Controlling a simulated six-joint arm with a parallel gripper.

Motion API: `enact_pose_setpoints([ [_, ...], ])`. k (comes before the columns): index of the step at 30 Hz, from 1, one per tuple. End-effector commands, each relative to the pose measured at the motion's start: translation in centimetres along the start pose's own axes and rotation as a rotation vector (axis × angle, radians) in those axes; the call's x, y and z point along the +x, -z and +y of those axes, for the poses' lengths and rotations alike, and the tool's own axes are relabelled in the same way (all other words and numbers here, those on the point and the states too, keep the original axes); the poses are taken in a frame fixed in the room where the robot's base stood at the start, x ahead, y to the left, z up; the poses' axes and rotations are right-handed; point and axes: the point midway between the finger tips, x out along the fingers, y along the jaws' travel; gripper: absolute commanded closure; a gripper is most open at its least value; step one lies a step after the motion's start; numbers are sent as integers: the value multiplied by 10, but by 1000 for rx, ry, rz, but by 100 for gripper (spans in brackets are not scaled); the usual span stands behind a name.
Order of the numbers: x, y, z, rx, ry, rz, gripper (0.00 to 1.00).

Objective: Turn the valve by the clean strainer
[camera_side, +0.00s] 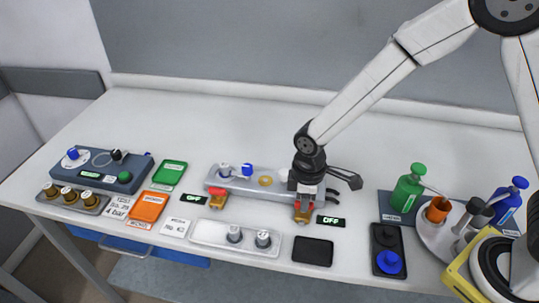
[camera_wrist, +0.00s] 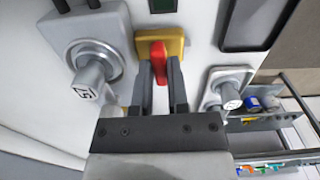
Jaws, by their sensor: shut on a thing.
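A brass valve with a red handle (camera_side: 303,213) sits on the bench, at the right end of a grey metal bar (camera_side: 285,190). In the wrist view its red handle (camera_wrist: 159,62) stands between my two fingers, over a yellow body (camera_wrist: 175,42). My gripper (camera_side: 303,203) is shut on this red handle; it also shows in the wrist view (camera_wrist: 161,75). A second valve with a red handle (camera_side: 217,198) sits at the bar's left end, apart from my gripper. I cannot tell which fitting is the clean strainer.
Small displays reading OFF (camera_side: 330,221) lie beside the valves. Green (camera_side: 408,190) and blue bottles (camera_side: 508,200) stand right. The back of the bench is clear.

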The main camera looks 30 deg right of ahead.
Motion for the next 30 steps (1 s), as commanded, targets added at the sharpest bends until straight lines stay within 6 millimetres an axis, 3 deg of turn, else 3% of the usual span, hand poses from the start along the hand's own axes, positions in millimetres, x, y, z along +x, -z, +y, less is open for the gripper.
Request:
enact_pose_setpoints([
  [19,0,1,0,79,0,2,100],
  [20,0,1,0,79,0,2,78],
  [23,0,1,0,78,0,2,46],
  [30,0,0,0,77,0,1,46],
])
